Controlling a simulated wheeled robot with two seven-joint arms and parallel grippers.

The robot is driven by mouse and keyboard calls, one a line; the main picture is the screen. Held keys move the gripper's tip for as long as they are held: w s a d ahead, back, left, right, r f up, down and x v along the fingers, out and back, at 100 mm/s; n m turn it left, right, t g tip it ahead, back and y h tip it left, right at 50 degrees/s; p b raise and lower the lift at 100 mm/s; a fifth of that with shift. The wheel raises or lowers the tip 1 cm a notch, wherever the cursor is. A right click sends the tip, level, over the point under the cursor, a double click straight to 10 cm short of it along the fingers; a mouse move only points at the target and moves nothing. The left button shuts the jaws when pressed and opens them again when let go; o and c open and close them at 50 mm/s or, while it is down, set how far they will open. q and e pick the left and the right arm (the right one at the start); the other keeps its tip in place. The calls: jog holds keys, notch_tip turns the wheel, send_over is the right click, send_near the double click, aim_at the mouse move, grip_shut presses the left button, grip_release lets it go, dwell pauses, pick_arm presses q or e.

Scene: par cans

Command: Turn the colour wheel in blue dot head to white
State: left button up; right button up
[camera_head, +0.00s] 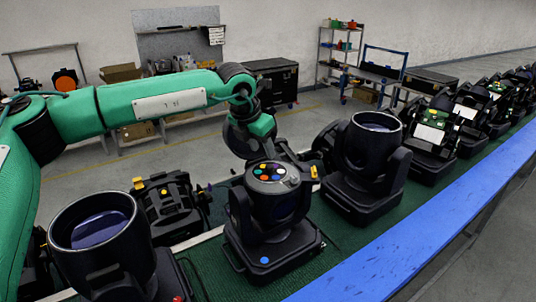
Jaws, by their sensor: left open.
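The blue dot head (273,208) stands upright on the green bench, with a blue dot (264,260) on the front of its base. Its open top shows the colour wheel (269,173), a dark disc with several coloured spots, among them orange, green, white, yellow and blue. Which colour is selected I cannot tell. My left arm reaches over from the left, and my left gripper (292,160) is open just behind and right of the wheel. Its fingertips are dark and small against the head, so I cannot tell whether they touch it. My right gripper is out of view.
A head with a red dot and large lens (100,235) stands at the front left; another large-lensed head (368,150) stands close on the right. A dark opened unit (170,205) lies behind left. More heads line the bench toward the right. A blue rail (440,215) edges its front.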

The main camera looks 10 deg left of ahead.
aim_at(269, 165)
pick_arm(q)
jog(key=p+x, duration=0.2)
jog(key=x, duration=0.3)
jog(key=shift+w+d+f, duration=0.1)
jog(key=shift+w+f, duration=0.05)
jog(key=shift+f, duration=0.1)
jog(key=shift+w+d+f+p, duration=0.1)
jog(key=shift+f+p, duration=0.2)
jog(key=shift+w+f, duration=0.1)
jog(key=shift+f, duration=0.2)
grip_shut()
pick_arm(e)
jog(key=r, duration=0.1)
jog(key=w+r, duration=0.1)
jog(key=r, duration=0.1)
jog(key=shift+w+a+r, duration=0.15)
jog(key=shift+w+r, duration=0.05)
